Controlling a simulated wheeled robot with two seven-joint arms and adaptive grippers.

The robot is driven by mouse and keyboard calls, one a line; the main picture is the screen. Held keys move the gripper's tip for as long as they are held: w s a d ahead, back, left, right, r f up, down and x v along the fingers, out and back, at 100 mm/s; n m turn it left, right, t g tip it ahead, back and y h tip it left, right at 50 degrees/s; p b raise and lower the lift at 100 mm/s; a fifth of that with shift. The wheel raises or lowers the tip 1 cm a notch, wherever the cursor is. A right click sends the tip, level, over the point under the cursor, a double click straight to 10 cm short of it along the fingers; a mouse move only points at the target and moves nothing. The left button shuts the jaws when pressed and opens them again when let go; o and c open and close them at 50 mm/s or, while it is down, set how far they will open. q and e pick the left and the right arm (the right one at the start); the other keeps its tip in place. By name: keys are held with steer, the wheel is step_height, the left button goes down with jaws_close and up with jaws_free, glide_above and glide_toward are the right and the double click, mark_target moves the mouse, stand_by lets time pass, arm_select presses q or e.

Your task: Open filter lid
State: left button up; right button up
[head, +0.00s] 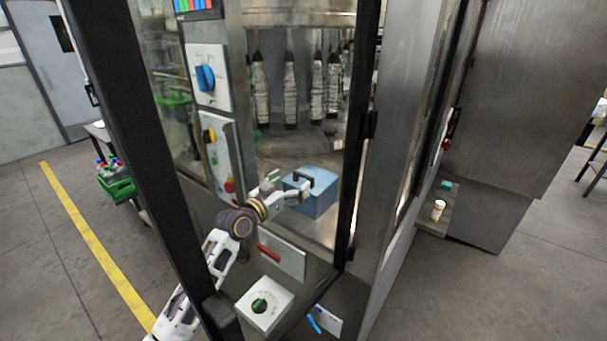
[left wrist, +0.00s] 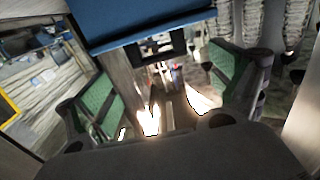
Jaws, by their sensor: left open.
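The filter shows as a blue box (head: 318,203) with a black handle (head: 322,177), on the metal deck inside the machine. In the left wrist view the blue box (left wrist: 135,22) fills the top, with the black handle (left wrist: 165,48) below its edge. My left gripper (head: 288,186) is open and empty, just left of the box. Its green-padded fingers stand wide apart in the left wrist view (left wrist: 165,95), with the handle above the gap between them. I cannot tell whether a finger touches the box. My right gripper is in neither view.
The dark door frame (head: 143,150) stands close to my left arm. A panel with a blue knob (head: 205,78) is left of the box, and a red handle (head: 268,253) is below. Several wrapped spindles (head: 290,90) hang behind. A white bottle (head: 438,211) stands on a ledge at right.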

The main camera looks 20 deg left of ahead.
arm_select(q)
steer(key=shift+p+x, duration=0.45)
steer(key=shift+x, duration=2.5)
steer(key=shift+w+d, duration=0.1)
steer(key=shift+w, duration=0.2)
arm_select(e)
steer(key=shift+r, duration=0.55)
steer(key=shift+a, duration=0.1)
arm_select(q)
steer(key=c, duration=1.5)
steer(key=shift+o, duration=0.2)
steer(key=shift+w, duration=0.1)
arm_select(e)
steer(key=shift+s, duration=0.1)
arm_select(q)
steer(key=shift+r, duration=0.25)
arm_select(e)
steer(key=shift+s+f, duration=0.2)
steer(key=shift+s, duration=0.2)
